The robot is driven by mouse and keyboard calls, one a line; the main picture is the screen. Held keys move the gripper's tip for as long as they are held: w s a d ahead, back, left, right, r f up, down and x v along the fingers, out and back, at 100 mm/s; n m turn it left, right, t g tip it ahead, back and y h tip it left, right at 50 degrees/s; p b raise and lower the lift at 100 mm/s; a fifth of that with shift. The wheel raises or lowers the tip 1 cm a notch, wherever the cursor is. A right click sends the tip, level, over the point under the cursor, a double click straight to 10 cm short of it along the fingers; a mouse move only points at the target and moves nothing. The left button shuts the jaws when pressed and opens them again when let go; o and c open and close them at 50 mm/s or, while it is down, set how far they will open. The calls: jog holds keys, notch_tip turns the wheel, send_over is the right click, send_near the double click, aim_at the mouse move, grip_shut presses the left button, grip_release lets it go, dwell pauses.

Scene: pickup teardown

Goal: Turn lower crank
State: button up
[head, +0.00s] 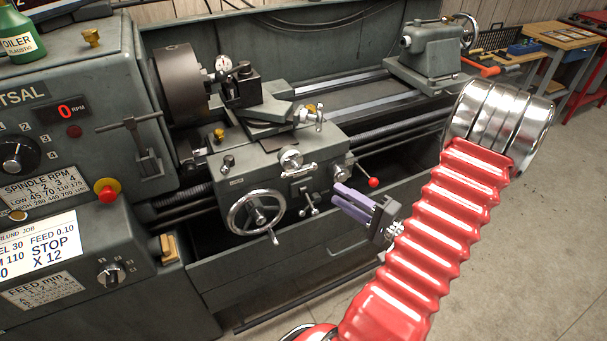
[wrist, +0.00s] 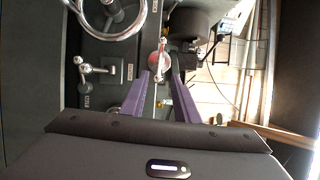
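On the lathe carriage, a lower crank (head: 290,160) with a round silver hub sits on the apron's upper front, below a smaller upper crank (head: 317,117) on the top slide. My gripper (head: 336,193) has purple fingers and hangs in front of the apron, right of and below the lower crank. In the wrist view, the lower crank (wrist: 160,62) shows its ball-ended bar just ahead of my gripper (wrist: 163,76), between the lines of the fingertips. The fingers are apart with a clear gap and nothing gripped. Contact with the crank is not visible.
A large handwheel (head: 257,213) is left of my gripper, with a small ball lever (head: 309,205) between. A red-knobbed lever (head: 373,182) stands close above my gripper. The chuck (head: 183,80) is left, the tailstock (head: 427,52) back right. Floor at right is clear.

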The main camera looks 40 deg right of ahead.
aim_at(296, 166)
jog(key=shift+w, duration=0.15)
jog(key=w+a, duration=0.1)
jog(key=w, duration=1.2)
jog(key=shift+w+a+r, duration=0.15)
jog(key=shift+w+a, duration=0.1)
jog(key=shift+a, duration=0.05)
jog(key=shift+c, duration=0.4)
